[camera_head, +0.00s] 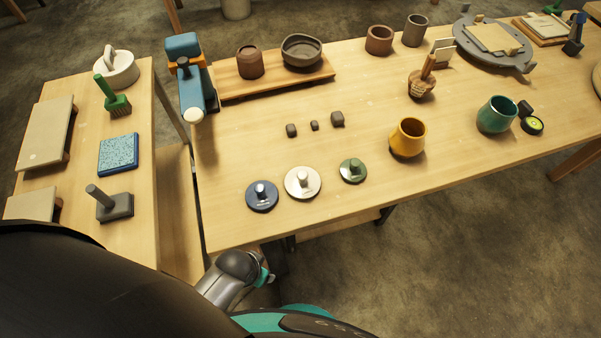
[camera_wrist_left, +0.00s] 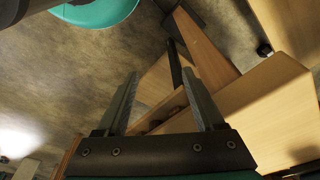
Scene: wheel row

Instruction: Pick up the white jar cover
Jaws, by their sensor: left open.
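The white jar cover (camera_head: 303,183), a round disc with a small knob, lies near the front edge of the long table. It sits between a dark blue cover (camera_head: 262,196) and a smaller green cover (camera_head: 352,170), apart from both. In the left wrist view my left gripper (camera_wrist_left: 162,76) is open with nothing between its fingers. It is away from the covers, and no cover shows in that view. My right gripper is in neither view.
A yellow cup (camera_head: 408,138) stands right of the covers, with small dark blocks (camera_head: 314,126) behind them. A blue device (camera_head: 188,80) stands at the table's left end. A side table (camera_head: 140,220) with tools is at the left, across a narrow gap.

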